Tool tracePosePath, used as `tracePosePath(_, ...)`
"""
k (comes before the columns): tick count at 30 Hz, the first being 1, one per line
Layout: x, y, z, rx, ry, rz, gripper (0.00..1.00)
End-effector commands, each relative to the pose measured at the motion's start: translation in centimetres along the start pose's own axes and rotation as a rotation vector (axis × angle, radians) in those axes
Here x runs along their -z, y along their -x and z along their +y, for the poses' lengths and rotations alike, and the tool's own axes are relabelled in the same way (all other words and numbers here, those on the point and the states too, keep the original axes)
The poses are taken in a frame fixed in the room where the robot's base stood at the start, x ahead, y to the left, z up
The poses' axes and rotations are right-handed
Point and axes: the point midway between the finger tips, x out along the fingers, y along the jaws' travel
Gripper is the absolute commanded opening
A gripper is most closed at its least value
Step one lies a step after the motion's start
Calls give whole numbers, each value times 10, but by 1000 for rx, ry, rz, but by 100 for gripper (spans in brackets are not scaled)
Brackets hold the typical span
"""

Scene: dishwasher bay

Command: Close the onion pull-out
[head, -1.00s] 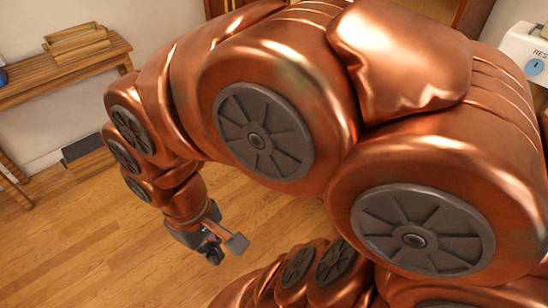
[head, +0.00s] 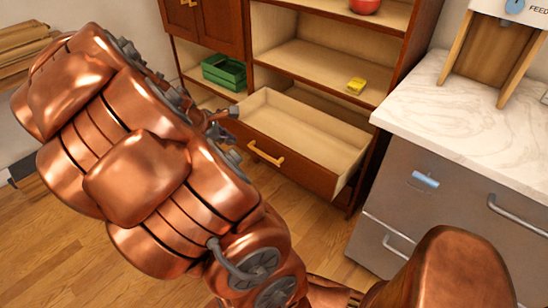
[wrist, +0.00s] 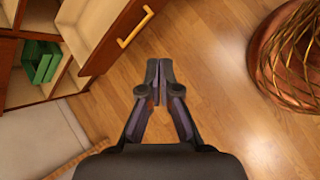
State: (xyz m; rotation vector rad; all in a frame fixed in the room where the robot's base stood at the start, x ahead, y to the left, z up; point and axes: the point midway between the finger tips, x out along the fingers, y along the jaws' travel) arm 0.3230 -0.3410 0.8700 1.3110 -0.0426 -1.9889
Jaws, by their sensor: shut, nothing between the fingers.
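A wooden drawer (head: 300,130) stands pulled out of a reddish-brown cabinet and looks empty inside. Its front carries a brass bar handle (head: 265,153). No onion or label shows, so I cannot tell whether it is the onion pull-out. The handle (wrist: 135,27) also shows at the top of the wrist view. My gripper (wrist: 159,65) is shut and empty over the floor, apart from the handle in that picture. In the head view my gripper is mostly hidden behind my arm, near the drawer's left front corner.
A green crate (head: 224,72) and a yellow item (head: 356,86) sit on cabinet shelves. A red round object (head: 365,5) is on the upper shelf. A marble-topped grey counter (head: 470,120) stands close on the right. Wood floor (head: 110,275) is clear in front.

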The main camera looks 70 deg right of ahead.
Motion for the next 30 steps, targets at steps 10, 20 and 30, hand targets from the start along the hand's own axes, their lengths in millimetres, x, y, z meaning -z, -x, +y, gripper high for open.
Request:
tracePosePath(10,26,-169,41,-74,485,-120,0)
tracePosePath(20,44,-239,46,-88,738,-129,0)
tracePosePath(30,42,-273,51,-90,746,-127,0)
